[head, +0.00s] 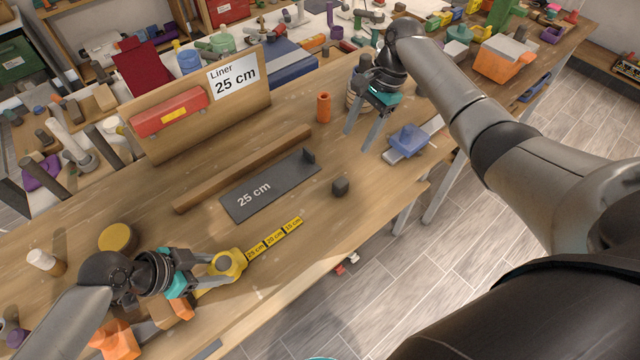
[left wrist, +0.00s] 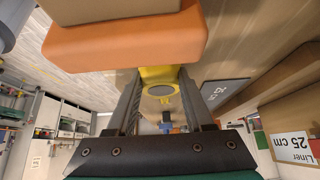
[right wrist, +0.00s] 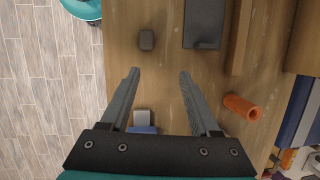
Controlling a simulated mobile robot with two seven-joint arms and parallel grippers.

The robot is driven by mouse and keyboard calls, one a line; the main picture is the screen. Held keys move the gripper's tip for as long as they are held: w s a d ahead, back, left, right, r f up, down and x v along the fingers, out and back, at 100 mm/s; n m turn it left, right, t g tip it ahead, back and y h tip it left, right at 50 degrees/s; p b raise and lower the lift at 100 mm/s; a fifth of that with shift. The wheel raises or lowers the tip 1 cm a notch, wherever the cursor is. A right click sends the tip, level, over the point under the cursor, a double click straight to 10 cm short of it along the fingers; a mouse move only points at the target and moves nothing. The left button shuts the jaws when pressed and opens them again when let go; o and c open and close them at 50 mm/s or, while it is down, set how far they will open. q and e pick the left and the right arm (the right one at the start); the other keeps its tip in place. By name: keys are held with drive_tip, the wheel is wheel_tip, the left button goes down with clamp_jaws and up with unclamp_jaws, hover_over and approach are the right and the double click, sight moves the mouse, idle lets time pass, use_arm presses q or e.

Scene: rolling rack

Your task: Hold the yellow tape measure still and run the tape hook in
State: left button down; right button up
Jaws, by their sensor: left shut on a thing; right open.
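The yellow tape measure (head: 228,263) lies near the front edge of the wooden bench. My left gripper (head: 212,272) is shut on its case; the yellow case (left wrist: 160,76) shows between the fingers in the left wrist view. The yellow tape (head: 272,241) sticks out to the right, marked 25, 20 and 15 cm. Its free end (head: 299,222) lies near a small dark block (head: 340,187); the hook is too small to make out. My right gripper (head: 361,142) is open and empty, above the bench beyond that block. The right wrist view shows its fingers (right wrist: 160,72) apart.
A dark plate marked 25 cm (head: 270,187) lies before a wooden bar (head: 243,168). An orange cylinder (head: 323,107) and a blue-grey object (head: 408,140) are near my right gripper. Orange blocks (head: 118,338) are by my left gripper.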

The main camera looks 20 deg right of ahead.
sight(342, 181)
drive_tip(key=shift+n+g, duration=0.3)
drive_tip(key=shift+g, duration=0.3)
drive_tip(key=x, duration=0.4)
drive_tip(key=s+x, duration=0.1)
drive_tip(key=x, duration=0.3)
drive_tip(key=s+a+x, duration=0.1)
drive_tip(key=x, duration=0.3)
drive_tip(key=shift+a+r, duration=0.1)
drive_tip(key=shift+r, duration=0.15)
drive_tip(key=shift+c, duration=0.3)
clamp_jaws()
